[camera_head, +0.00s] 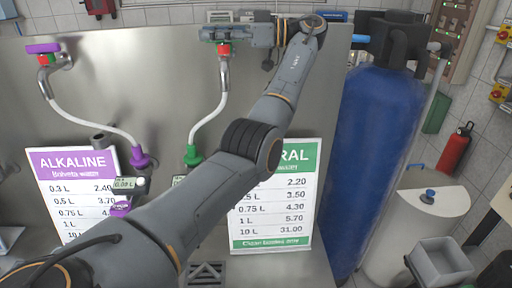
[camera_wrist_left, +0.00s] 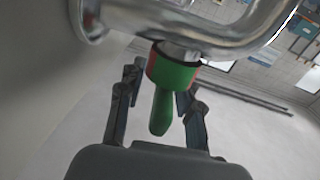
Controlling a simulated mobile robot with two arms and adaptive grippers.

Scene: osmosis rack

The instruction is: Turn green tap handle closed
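The green tap handle (camera_wrist_left: 161,112) hangs from a chrome tap pipe (camera_wrist_left: 190,30), with a green and red collar at its root. In the head view the tap (camera_head: 223,60) is at the top centre, its handle largely covered by my left gripper (camera_head: 222,34). In the left wrist view my left gripper (camera_wrist_left: 160,88) is open, one finger on each side of the green handle. Gaps show between the fingers and the handle. My right gripper is not in view.
A tap with a purple handle (camera_head: 42,48) is at the upper left. White hoses run down to purple and green fittings. An alkaline sign (camera_head: 72,185) and a partly covered mineral sign (camera_head: 272,243) stand below. A blue tank (camera_head: 368,150) stands right of my arm.

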